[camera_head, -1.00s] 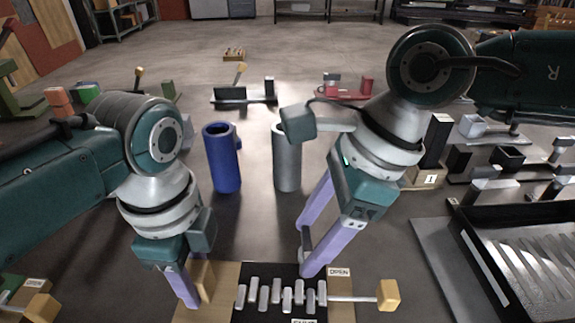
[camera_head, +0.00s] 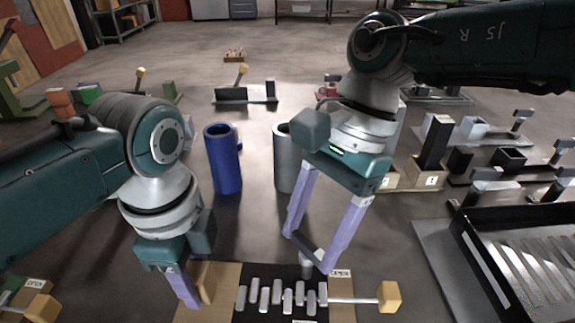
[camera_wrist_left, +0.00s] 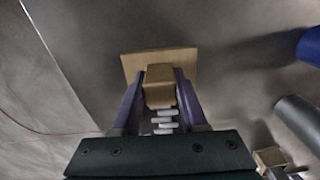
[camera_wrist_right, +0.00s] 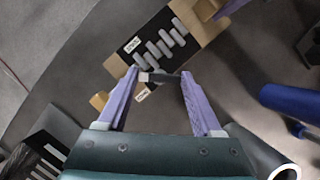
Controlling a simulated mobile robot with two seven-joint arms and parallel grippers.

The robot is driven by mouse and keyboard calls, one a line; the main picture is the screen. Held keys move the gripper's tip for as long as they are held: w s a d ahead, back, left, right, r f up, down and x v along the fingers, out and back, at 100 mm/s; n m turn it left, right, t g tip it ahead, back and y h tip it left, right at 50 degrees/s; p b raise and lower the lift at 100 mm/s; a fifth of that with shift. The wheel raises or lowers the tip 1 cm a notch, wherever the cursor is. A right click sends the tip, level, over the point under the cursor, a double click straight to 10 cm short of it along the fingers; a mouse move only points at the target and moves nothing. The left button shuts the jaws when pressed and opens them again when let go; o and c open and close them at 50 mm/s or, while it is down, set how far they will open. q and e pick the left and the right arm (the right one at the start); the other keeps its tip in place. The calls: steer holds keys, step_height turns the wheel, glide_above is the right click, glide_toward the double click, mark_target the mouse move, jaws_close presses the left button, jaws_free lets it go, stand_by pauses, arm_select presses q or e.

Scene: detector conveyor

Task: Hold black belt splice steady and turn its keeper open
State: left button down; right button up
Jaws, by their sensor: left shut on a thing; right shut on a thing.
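The black belt splice (camera_head: 270,271) is a black plate with several silver links on a tan board at the bottom of the head view. It also shows in the right wrist view (camera_wrist_right: 150,34). My left gripper (camera_wrist_left: 155,85) is shut on a tan block (camera_wrist_left: 160,88) at the board's left end. My right gripper (camera_head: 308,254) holds a dark bar (camera_wrist_right: 163,77) crosswise between its spread fingers, above the splice's far right edge. A short silver cylinder (camera_head: 306,266) shows below the bar; I cannot tell whether it touches the splice.
A blue cylinder (camera_head: 222,160) and a grey cylinder (camera_head: 284,165) stand behind the splice. A black tray with slanted slats (camera_head: 520,250) is at the right. Small fixtures stand farther back. The floor around the board is mostly clear.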

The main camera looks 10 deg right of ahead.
stand_by(0.5)
steer(key=o, duration=1.4)
steer(key=v, duration=1.2)
steer(key=shift+w, duration=0.1)
